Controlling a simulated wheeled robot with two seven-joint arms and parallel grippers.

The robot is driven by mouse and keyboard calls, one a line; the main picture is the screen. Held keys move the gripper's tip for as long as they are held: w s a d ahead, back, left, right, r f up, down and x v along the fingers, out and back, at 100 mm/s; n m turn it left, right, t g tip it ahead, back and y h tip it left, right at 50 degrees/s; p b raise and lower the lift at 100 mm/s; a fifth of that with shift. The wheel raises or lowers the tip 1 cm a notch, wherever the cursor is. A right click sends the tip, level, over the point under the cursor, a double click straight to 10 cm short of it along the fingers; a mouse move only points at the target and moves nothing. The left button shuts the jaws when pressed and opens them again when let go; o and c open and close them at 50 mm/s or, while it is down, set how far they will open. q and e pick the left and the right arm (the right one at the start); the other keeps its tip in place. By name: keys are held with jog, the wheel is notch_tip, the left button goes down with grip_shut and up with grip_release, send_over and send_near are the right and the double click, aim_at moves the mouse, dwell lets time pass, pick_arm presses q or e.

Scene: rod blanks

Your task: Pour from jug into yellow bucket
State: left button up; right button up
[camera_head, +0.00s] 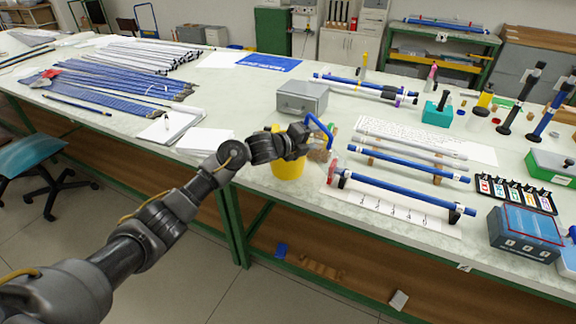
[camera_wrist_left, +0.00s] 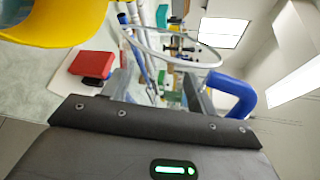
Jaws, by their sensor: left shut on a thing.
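The yellow bucket (camera_head: 288,169) stands at the front edge of the bench, partly hidden behind my left gripper. Its rim also shows at the upper left of the left wrist view (camera_wrist_left: 62,32). My left gripper (camera_head: 305,140) is above the bucket, at its right side, and is shut on the jug. The jug's blue handle (camera_head: 322,130) sticks up beside the gripper; it also shows at the right of the left wrist view (camera_wrist_left: 238,97). The jug's clear body is hard to make out, and I cannot tell its contents or exact tilt. My right gripper is not in view.
A grey metal box (camera_head: 302,98) stands behind the bucket. Blue rods (camera_head: 400,192) lie on supports to the right. White paper (camera_head: 205,141) and a notepad lie to the left, with many rods beyond. The bench's front edge is close to the bucket.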

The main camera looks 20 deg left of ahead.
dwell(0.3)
pick_arm(q)
jog(key=f+m+b, duration=0.1)
jog(key=b, duration=0.1)
jog(key=f+m+b, duration=0.1)
jog(key=b, duration=0.1)
jog(key=shift+s+d+t, duration=0.15)
jog(key=shift+t, duration=0.15)
jog(key=shift+r+m+b, duration=0.1)
jog(key=shift+m+b, duration=0.2)
jog(key=shift+b, duration=0.15)
jog(key=shift+r, duration=0.1)
